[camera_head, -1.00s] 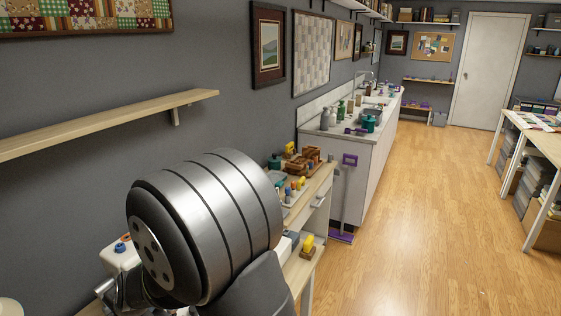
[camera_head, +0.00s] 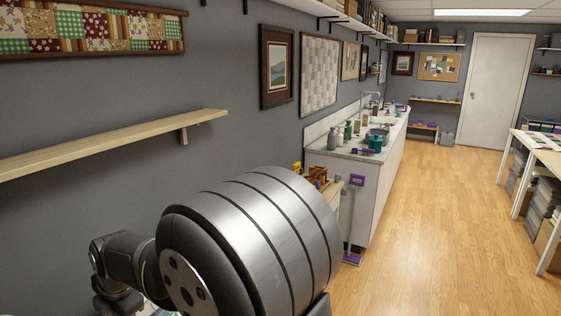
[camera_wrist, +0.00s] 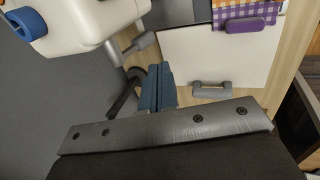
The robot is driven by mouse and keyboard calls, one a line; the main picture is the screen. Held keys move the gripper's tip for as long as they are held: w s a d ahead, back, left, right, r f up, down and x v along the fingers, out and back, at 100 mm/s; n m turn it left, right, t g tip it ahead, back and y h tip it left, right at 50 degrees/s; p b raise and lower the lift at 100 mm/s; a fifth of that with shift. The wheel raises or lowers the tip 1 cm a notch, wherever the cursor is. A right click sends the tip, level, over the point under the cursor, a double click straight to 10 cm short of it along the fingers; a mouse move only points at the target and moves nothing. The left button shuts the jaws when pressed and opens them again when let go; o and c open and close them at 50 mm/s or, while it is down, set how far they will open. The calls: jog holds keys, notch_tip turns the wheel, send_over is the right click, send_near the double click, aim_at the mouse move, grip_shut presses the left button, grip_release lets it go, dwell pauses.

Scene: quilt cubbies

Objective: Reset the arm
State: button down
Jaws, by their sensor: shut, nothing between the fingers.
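My gripper (camera_wrist: 156,90) shows in the wrist view as two blue fingers pressed together, with nothing between them. It hangs above a table surface, beside a white machine (camera_wrist: 85,25) with a blue knob (camera_wrist: 27,24) at the upper left. In the head view my large silver arm link fills the lower middle, and a dark part of my arm reaches out to its left. The fingertips cannot be made out there.
A white board (camera_wrist: 205,55) with a grey handle (camera_wrist: 212,89) lies right of the fingers. A purple block (camera_wrist: 244,25) and checked cloth (camera_wrist: 268,10) lie beyond. A wooden shelf (camera_head: 110,143) juts from the wall. The floor (camera_head: 430,220) at right is clear.

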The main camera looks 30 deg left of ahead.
jog(key=v, duration=0.9)
jog(key=shift+d+r, duration=0.15)
jog(key=shift+r, duration=0.15)
